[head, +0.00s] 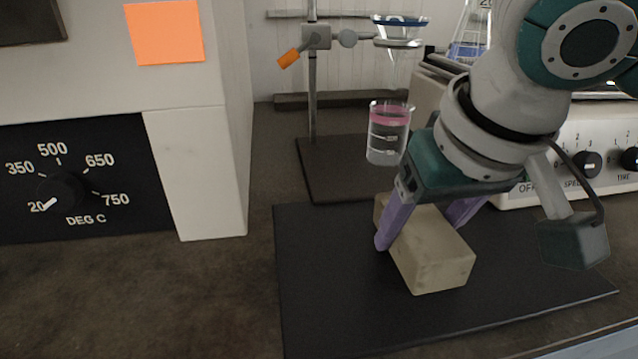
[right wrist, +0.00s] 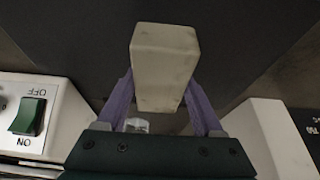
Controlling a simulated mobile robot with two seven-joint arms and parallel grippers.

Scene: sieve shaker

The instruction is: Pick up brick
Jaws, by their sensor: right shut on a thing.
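The brick (head: 437,255) is a beige block over the black mat (head: 330,290) in the head view. My right gripper (head: 425,235) comes down from the upper right with its purple fingers on either side of the brick. In the right wrist view the brick (right wrist: 165,65) sits between the fingers of my right gripper (right wrist: 165,95), which is shut on it. I cannot tell whether the brick's underside touches the mat. My left gripper is not in view.
A furnace with a temperature dial (head: 68,192) stands at the left. Behind the mat are a stand with a clamp (head: 316,37) and a beaker (head: 387,135). A white instrument with knobs (head: 587,165) is at the right. The mat's front left is clear.

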